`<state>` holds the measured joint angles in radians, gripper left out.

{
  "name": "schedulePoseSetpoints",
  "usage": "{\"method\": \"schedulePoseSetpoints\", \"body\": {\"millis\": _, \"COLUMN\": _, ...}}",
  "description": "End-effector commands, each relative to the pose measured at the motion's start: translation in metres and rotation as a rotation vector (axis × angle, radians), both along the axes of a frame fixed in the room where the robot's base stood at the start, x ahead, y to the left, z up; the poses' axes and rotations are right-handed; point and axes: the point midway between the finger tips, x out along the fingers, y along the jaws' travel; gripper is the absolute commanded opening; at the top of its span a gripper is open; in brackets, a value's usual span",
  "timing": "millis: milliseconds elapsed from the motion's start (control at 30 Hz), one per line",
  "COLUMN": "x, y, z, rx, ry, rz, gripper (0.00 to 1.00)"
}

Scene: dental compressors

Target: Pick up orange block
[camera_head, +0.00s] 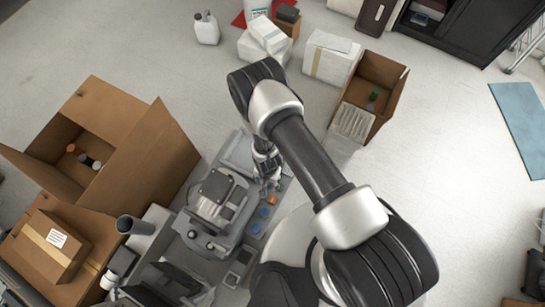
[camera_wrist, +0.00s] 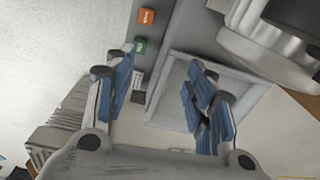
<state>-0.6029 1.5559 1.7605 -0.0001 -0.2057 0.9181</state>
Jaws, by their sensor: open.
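The orange block (camera_wrist: 146,16) shows near the top of the wrist view, on a grey surface, beyond my fingertips and to the left of centre. In the head view it appears as a small orange spot (camera_head: 271,199) on the grey machine's edge. A green block (camera_wrist: 139,46) lies beside it, nearer my gripper. My gripper (camera_wrist: 163,92) is open with blue finger pads, and nothing is between them. In the head view my gripper (camera_head: 271,178) is above the machine, close to the blocks and partly hidden by my arm.
Blue round pieces (camera_head: 264,212) sit in line with the orange block. The grey compressor (camera_head: 217,198) stands to the left of them. An open cardboard box (camera_head: 140,160) is at the left, another (camera_head: 383,75) at the upper right. A grey square frame (camera_wrist: 245,104) lies below the right finger.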

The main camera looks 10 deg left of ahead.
Motion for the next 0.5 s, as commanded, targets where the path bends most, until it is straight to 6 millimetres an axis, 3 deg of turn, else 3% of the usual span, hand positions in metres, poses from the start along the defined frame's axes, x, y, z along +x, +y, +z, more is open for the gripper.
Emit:
{"method": "schedulePoseSetpoints", "body": {"millis": 33, "x": -0.018, "y": -0.007, "z": -0.016, "rx": -0.009, "ry": 0.012, "rz": -0.003, "gripper": 0.5}}
{"method": "schedulePoseSetpoints", "body": {"millis": 200, "x": -0.049, "y": -0.019, "z": -0.047, "rx": -0.015, "ry": 0.023, "rz": -0.02, "gripper": 0.5}}
{"method": "schedulePoseSetpoints", "body": {"millis": 367, "x": -0.055, "y": -0.022, "z": -0.069, "rx": -0.017, "ry": 0.025, "rz": -0.025, "gripper": 0.5}}
{"method": "schedulePoseSetpoints", "body": {"millis": 500, "x": -0.055, "y": -0.022, "z": -0.1, "rx": -0.017, "ry": 0.026, "rz": -0.025, "gripper": 0.5}}
